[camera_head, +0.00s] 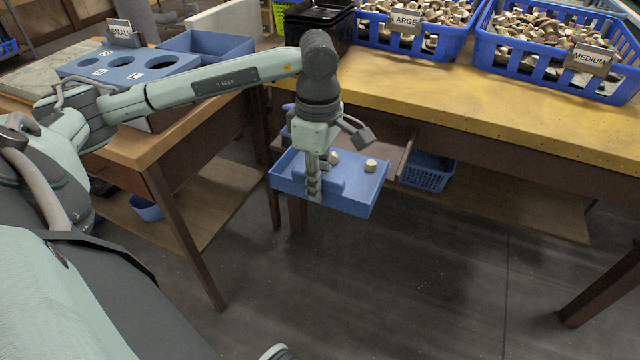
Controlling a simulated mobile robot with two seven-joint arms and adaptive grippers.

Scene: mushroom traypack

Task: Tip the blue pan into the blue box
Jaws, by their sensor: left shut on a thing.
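The blue pan (352,204) is a shallow rectangular tray. It hangs in the air over the floor, in front of the tables, and looks roughly level. A few pale mushroom pieces (370,165) lie in it. My left gripper (314,182) comes down from above and is shut on the pan near its left part; the exact grip is partly hidden. Several blue containers are in view, including an open blue box (205,44) on the left table; I cannot tell which is the task's blue box. My right gripper is out of view.
A blue board with round holes (127,63) and a SMALL sign (120,28) stand on the left table. Blue crates of mushrooms, labelled LARGE (385,38) and MEDIUM (540,78), stand on the yellow table (480,115). A blue basket (428,175) sits below it. The front floor is clear.

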